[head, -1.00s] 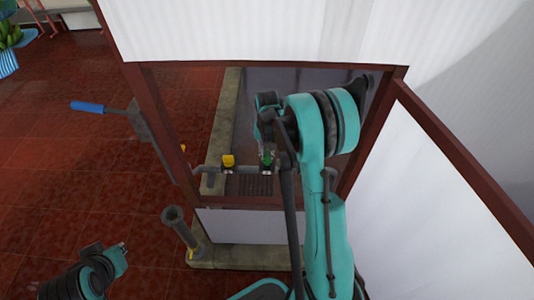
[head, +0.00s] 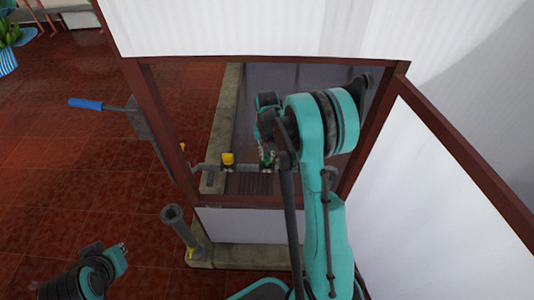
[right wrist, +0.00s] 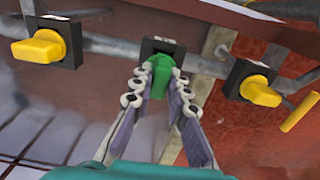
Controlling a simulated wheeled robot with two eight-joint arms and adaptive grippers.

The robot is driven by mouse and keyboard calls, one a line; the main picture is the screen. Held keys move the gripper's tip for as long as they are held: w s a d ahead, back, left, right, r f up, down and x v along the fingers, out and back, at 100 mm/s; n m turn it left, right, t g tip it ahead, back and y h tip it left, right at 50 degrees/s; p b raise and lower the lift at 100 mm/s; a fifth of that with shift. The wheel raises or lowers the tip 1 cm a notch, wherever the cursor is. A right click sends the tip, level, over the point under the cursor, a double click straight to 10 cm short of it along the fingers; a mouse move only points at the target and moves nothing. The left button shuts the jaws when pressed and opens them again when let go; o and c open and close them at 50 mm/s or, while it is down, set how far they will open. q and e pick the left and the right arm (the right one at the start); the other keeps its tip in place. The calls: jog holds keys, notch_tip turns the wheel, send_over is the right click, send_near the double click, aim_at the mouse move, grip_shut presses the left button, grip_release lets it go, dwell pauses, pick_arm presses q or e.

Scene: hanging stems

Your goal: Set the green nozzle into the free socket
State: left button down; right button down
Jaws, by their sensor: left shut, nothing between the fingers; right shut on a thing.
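The green nozzle (right wrist: 161,76) is between the fingertips of my right gripper (right wrist: 160,92), which is shut on it. Its far end overlaps the lower edge of a black socket block (right wrist: 164,46) on the grey pipe; I cannot tell whether it is inside. Yellow nozzles sit in the blocks to the left (right wrist: 40,47) and right (right wrist: 261,91) in the right wrist view. In the head view the green nozzle (head: 267,158) is small beside a yellow nozzle (head: 228,158), and the arm partly hides the pipe. My left gripper (head: 123,248) is shut and empty at the lower left, away from the pipe.
My right arm reaches through a dark red frame (head: 160,115) with white panels (head: 240,28). A grey post (head: 178,225) stands before it. A blue-handled lever (head: 87,104) sticks out at the left. The red tiled floor (head: 70,190) at left is mostly open.

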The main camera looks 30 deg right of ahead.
jog(key=shift+f+b, duration=0.65)
dwell(1.4)
jog(key=shift+n, duration=0.3)
